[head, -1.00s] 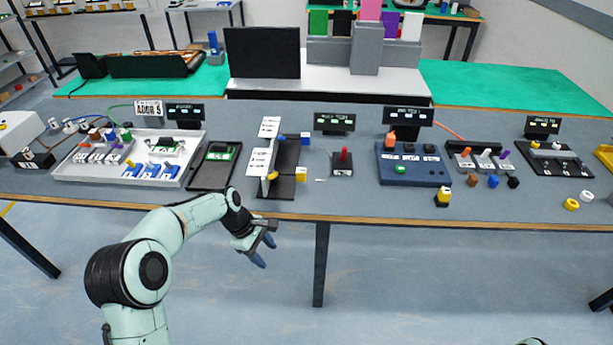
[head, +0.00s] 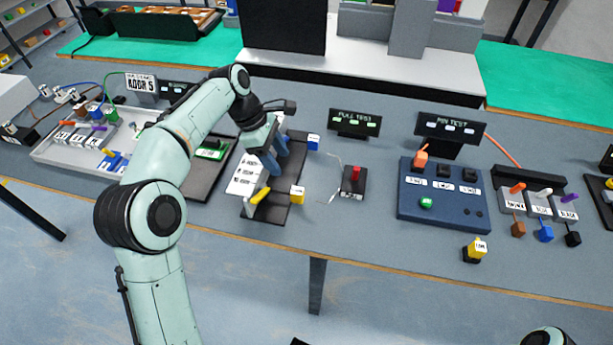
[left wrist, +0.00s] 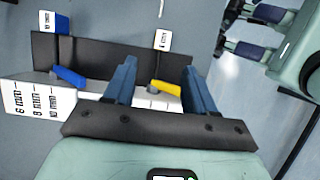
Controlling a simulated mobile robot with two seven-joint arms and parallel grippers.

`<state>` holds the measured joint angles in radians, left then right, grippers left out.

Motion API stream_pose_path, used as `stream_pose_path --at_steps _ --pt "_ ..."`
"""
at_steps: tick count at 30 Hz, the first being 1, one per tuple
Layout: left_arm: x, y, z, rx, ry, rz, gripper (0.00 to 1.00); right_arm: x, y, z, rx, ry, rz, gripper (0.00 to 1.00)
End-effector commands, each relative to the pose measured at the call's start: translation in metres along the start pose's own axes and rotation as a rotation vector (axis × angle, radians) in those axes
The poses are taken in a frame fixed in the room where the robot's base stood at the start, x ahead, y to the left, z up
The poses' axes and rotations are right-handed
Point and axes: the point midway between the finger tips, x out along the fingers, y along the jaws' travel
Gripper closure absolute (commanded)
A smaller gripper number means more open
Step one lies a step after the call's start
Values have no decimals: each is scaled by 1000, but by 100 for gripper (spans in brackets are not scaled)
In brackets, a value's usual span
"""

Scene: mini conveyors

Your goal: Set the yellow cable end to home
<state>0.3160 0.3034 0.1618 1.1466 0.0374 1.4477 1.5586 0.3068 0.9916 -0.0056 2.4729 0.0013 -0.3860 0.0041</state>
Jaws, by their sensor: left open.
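A yellow lever-like piece (head: 260,196) lies on the white labelled panel of a dark stand (head: 268,213). It also shows in the left wrist view (left wrist: 165,87), between my fingers in the picture. A yellow block with a white label (head: 297,194) sits at the stand's right edge. I cannot tell which yellow piece is the cable end. My left gripper (head: 277,160) is open above the stand, fingers pointing down. It also shows in the left wrist view (left wrist: 159,68), with nothing gripped. My right gripper (left wrist: 234,28) shows open at that view's top right.
A blue lever (left wrist: 68,75) and a blue labelled block (head: 313,142) are on the same stand. Right of it are a red-topped switch (head: 354,187), a blue box (head: 440,205) and a yellow-black plug (head: 476,249). A white tray (head: 60,155) stands left.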

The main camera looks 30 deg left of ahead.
Motion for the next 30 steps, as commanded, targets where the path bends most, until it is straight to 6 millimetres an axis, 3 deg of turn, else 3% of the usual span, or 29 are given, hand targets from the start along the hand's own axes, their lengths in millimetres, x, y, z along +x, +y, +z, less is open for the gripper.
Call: stream_pose_path --at_steps 5,18,24,30 --pt "23 -1 -1 0 0 -5 45 6 2 0 1 -1 1 57" --pt "111 -1 -1 0 -1 -5 45 20 4 -9 -1 24 -5 57" --pt "129 0 -1 0 1 -3 45 22 4 -11 -2 30 -6 57" --pt "133 0 0 0 1 0 45 22 4 -11 -2 31 -6 57"
